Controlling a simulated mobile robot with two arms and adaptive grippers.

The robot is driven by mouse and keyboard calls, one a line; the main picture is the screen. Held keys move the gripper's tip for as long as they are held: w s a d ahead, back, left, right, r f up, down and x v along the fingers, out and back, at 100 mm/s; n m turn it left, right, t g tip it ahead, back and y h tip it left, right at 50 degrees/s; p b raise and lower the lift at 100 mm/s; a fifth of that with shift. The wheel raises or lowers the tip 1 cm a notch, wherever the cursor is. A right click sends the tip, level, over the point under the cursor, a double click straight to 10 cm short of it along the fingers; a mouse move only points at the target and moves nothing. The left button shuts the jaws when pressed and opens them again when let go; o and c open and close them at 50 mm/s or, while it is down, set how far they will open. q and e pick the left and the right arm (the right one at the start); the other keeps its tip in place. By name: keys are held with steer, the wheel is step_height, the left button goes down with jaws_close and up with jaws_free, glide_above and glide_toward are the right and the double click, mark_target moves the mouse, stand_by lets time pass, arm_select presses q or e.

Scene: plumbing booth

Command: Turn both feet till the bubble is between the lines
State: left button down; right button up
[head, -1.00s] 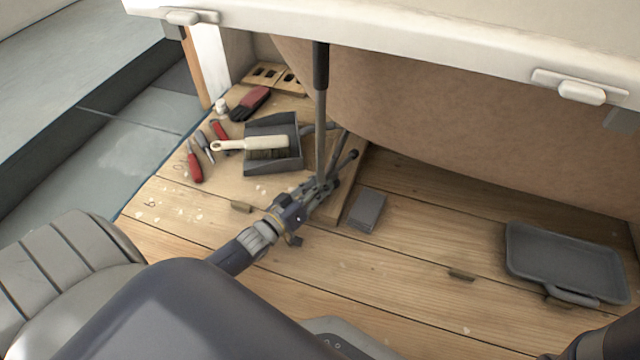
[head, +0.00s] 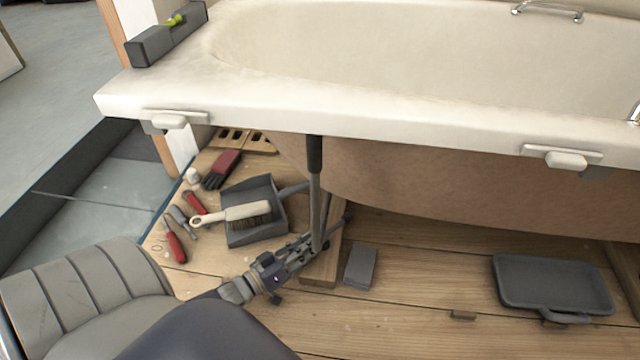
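A dark grey spirit level (head: 150,48) lies on the left end of the white bathtub's rim (head: 240,112). Its bright green vial (head: 174,20) shows near the middle of it; the bubble and lines are too small to make out. A metal tub leg with a dark upper sleeve (head: 315,155) runs down from under the rim to a wooden board (head: 320,272). My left gripper (head: 308,246) is at the leg's lower end, its fingers beside or around it; whether they close on it is unclear. A second foot cannot be made out. My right gripper is out of view.
A grey dustpan (head: 240,236) with a white-handled brush (head: 240,214), red-handled tools (head: 174,246) and a red and black glove (head: 222,168) lie left of the leg. A grey box (head: 360,266) and grey tray (head: 550,285) lie right. The tub rim overhangs the floor.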

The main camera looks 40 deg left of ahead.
arm_select(q)
steer(key=shift+r, duration=0.1)
steer(key=c, duration=1.6)
jaws_free()
steer(key=shift+s, duration=0.1)
steer(key=shift+s, duration=0.25)
steer(key=s, duration=0.3)
steer(key=s+a, duration=0.1)
steer(key=s, duration=0.3)
steer(key=s+a, duration=0.1)
steer(key=s, duration=0.3)
steer(key=shift+s+a, duration=0.1)
steer(key=shift+a, duration=0.1)
